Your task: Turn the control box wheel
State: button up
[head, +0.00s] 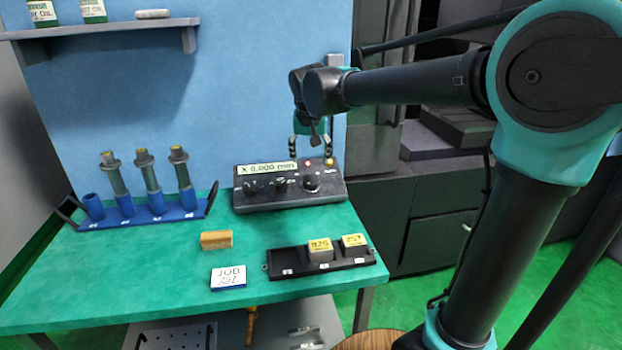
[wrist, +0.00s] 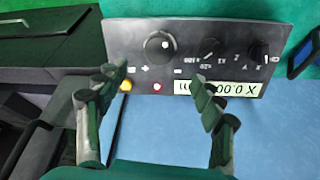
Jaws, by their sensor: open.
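The dark control box (head: 290,190) stands at the back of the green table, its display (head: 265,168) reading "X 0.000 mm". Its black wheel (head: 311,182) is at the right end of the sloped panel. In the wrist view the box appears upside down, with the wheel (wrist: 158,47) left of two smaller knobs (wrist: 210,48) (wrist: 257,51). My gripper (head: 312,147) is above the back right part of the box, open and empty. In the wrist view its fingers (wrist: 160,82) spread on either side of the red button (wrist: 157,87), with the wheel beyond the tips, apart from them.
A blue rack (head: 150,215) with several holders stands at left. A wooden block (head: 216,240), a "JOB" card (head: 228,277) and a black tray (head: 285,263) with two labelled blocks lie in front of the box. A shelf (head: 110,28) hangs on the blue wall.

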aim_at(311, 180)
jog(key=x, duration=1.1)
jog(key=shift+f, duration=0.1)
jog(key=c, duration=1.2)
